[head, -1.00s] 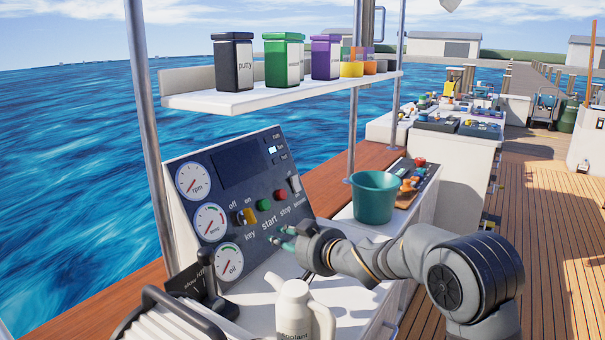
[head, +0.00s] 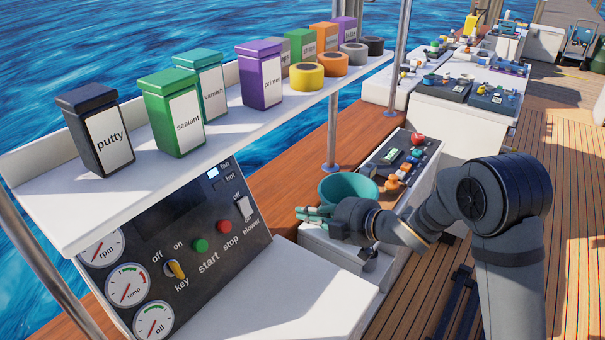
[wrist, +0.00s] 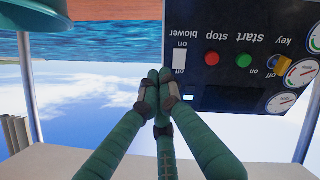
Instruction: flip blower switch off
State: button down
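The blower switch (head: 244,208) is a white rocker at the right end of the dark control panel (head: 180,250), with "off" above and "on" below. In the upside-down wrist view the switch (wrist: 179,61) lies just right of the fingertips. My gripper (head: 300,213) is right of the panel in the head view, apart from the switch, in front of the teal bucket. The wrist view shows the green fingers (wrist: 158,76) drawn together at the tips with nothing between them.
A white shelf (head: 215,135) with several labelled jars and tape rolls overhangs the panel. A teal bucket (head: 347,187) stands behind my gripper. The yellow key (head: 175,269), green start button (head: 200,245) and red stop button (head: 223,227) sit left of the switch.

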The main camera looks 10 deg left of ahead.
aim_at(245, 199)
jog(key=s+r+n, duration=0.1)
jog(key=n, duration=0.2)
jog(key=a+r+n+y, duration=0.1)
jog(key=n, duration=0.2)
jog(key=s+a+r+n, duration=0.1)
jog(key=n, duration=0.3)
jog(key=shift+s+a+g+y, duration=0.15)
jog(key=shift+s+g+y, duration=0.15)
jog(key=shift+y, duration=0.1)
jog(key=shift+w, duration=0.1)
jog(key=p+x, duration=0.4)
jog(key=x, duration=1)
jog(key=shift+f, duration=0.1)
